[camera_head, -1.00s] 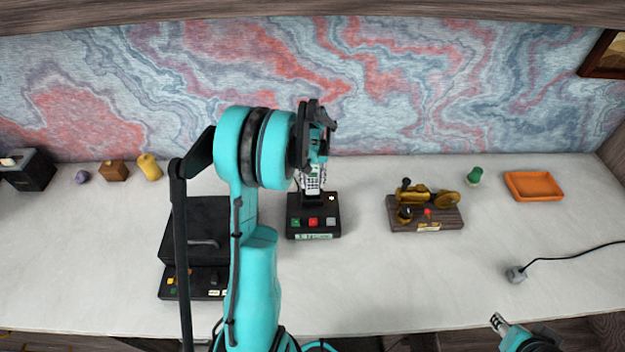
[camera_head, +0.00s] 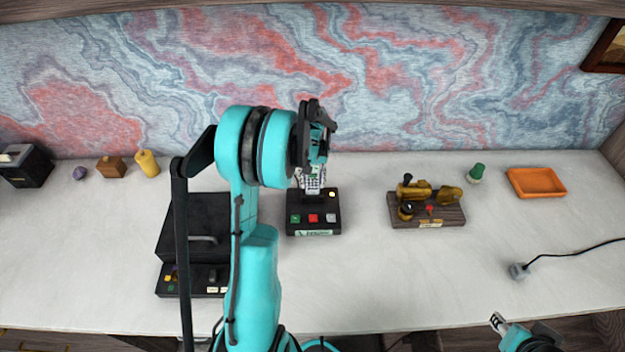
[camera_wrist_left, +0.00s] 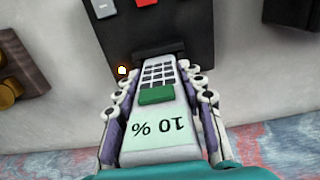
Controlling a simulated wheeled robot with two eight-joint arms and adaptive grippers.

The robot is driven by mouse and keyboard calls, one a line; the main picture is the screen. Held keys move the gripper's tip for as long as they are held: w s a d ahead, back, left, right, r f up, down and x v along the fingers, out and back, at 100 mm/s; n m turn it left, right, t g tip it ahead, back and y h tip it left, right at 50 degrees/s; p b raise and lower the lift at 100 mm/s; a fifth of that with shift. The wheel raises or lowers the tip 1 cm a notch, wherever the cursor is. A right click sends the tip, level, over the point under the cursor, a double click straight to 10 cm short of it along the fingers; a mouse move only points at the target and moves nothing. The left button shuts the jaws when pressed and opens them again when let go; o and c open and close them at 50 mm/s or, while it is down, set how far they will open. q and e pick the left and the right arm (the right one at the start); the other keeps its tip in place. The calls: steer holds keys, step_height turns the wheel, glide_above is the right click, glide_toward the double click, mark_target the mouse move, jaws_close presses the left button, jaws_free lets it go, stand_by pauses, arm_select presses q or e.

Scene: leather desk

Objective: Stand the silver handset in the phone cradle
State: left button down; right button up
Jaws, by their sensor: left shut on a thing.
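The silver handset (camera_head: 313,180) is upright in my left gripper (camera_head: 316,168), at the back of the black phone cradle (camera_head: 294,209). In the left wrist view my left gripper (camera_wrist_left: 161,115) is shut on the handset (camera_wrist_left: 178,146), fingers on both sides. A small lamp on the cradle glows yellow. My right gripper (camera_head: 498,321) is at the lower right edge, its jaws unclear.
A brass device on a wooden base (camera_head: 427,212) stands right of the cradle. A black box (camera_head: 195,228) with a button panel stands left, partly behind my arm. An orange tray (camera_head: 537,182), a green piece (camera_head: 476,173) and a cable plug (camera_head: 518,271) lie at right.

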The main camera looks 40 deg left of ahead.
arm_select(q)
steer(key=shift+f+b, duration=0.65)
steer(key=shift+f, duration=0.25)
steer(key=c, duration=0.9)
jaws_free()
steer(key=shift+o, duration=0.2)
steer(key=shift+r, duration=0.1)
step_height(320, 180, up, 12)
